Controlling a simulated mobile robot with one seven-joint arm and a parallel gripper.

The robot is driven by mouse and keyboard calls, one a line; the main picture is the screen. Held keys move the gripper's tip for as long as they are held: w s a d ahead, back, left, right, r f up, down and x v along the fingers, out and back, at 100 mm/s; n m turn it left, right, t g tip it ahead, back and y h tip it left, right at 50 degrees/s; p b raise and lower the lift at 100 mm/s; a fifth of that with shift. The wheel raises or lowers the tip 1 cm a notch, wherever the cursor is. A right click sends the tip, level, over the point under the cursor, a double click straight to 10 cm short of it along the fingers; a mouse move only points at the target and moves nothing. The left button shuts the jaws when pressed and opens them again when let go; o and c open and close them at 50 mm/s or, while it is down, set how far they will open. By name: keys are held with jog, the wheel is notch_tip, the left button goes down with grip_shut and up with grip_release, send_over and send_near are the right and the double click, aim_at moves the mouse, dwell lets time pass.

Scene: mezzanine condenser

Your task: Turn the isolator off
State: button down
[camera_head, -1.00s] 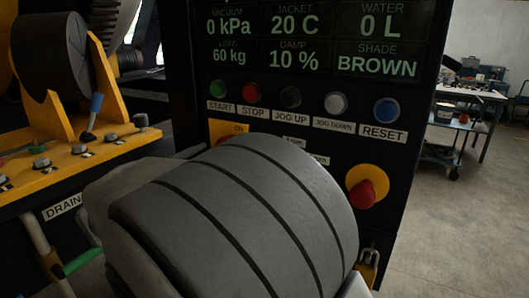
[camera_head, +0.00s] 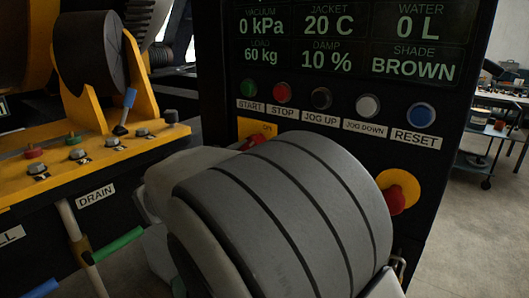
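The isolator's yellow plate (camera_head: 257,127), marked ON, is on the dark control panel below the START and STOP buttons. A small part of its red handle (camera_head: 254,140) shows. The rest of the isolator is hidden behind a large grey ribbed link of my arm, so its handle position cannot be told. My gripper is not in view; the arm link fills the lower middle of the picture.
A red knob on a yellow disc (camera_head: 398,191) is right of my arm. A row of buttons, ending at blue RESET (camera_head: 421,115), sits under the display (camera_head: 350,40). A yellow rail with valves (camera_head: 78,154) is at left. Open floor and a cart (camera_head: 487,150) are at right.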

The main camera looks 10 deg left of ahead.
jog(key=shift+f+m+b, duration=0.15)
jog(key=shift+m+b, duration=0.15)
jog(key=shift+b, duration=0.7)
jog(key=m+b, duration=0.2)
jog(key=b, duration=0.1)
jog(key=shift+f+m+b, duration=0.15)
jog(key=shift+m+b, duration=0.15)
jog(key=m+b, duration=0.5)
jog(key=b, duration=0.2)
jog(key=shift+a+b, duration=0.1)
jog(key=shift+b, duration=0.3)
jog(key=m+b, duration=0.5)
jog(key=b, duration=0.1)
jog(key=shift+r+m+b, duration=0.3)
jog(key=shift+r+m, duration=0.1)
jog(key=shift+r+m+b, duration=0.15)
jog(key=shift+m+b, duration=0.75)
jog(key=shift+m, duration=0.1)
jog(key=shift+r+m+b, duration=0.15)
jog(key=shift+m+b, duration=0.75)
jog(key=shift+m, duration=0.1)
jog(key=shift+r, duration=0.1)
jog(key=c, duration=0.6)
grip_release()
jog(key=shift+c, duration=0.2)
